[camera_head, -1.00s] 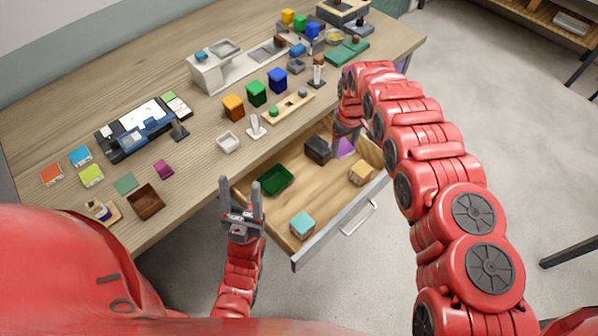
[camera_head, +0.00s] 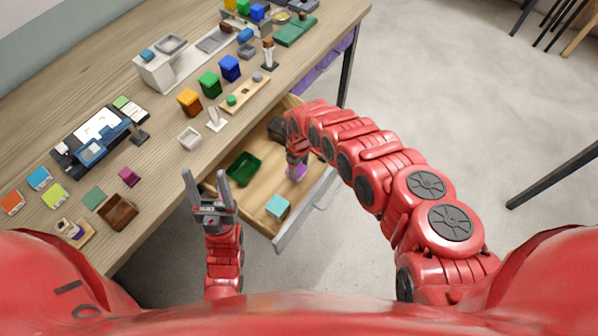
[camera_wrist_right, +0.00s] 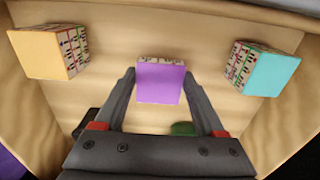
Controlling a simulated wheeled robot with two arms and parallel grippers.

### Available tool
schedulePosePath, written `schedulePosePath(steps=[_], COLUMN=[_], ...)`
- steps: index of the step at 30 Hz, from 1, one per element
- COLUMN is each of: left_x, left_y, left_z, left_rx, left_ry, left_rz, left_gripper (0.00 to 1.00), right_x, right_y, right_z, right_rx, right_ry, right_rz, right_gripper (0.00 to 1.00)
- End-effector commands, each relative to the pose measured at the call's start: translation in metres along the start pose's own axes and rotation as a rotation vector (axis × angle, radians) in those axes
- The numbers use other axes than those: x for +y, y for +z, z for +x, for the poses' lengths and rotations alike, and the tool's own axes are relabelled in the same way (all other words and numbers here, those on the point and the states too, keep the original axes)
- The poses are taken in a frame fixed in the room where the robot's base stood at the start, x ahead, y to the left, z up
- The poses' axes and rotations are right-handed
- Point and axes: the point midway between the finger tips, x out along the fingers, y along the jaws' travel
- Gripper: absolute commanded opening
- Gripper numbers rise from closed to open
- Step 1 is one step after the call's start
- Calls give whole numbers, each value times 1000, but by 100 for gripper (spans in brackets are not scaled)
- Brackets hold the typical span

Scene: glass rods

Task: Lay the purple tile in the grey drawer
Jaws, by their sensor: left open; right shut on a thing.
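The purple tile (camera_head: 299,172) shows in the head view at my right gripper (camera_head: 295,164), inside the outline of the open drawer (camera_head: 291,232) with the grey front. In the right wrist view the tile (camera_wrist_right: 160,84) sits between the two fingertips of the right gripper (camera_wrist_right: 160,74), which is shut on it. The drawer's wooden floor (camera_wrist_right: 125,35) lies behind the tile; I cannot tell whether the tile touches it. My left gripper (camera_head: 208,181) is open and empty, in front of the table edge, left of the drawer.
The drawer also holds a green tray (camera_head: 243,168), a teal cube (camera_head: 278,206) and a dark box (camera_head: 276,130). An orange cube (camera_wrist_right: 42,55) shows in the wrist view, hidden in the head view. The tabletop above carries several blocks, including a blue one (camera_head: 230,67).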

Motion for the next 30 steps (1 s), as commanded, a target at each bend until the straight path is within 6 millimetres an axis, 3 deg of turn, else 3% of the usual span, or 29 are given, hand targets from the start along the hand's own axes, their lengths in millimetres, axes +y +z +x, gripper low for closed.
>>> schedulePosePath(steps=[5,11,24,25,30], left_x=[0,1,1,1,1], left_y=[0,2,3,3,3], left_z=[0,-13,-17,-17,-16], left_rx=[0,0,0,0,0], left_ry=[0,0,0,0,0], left_rz=[0,0,0,0,0], left_gripper=[57,57,57,57,57], right_x=[1,0,2,2,2], right_y=[1,2,1,1,2], right_z=[10,35,40,40,39], right_rx=[2,-1,0,0,-1], right_ry=[2,1,4,4,4], right_rz=[4,4,3,3,3], right_gripper=[7,7,7,74,100])
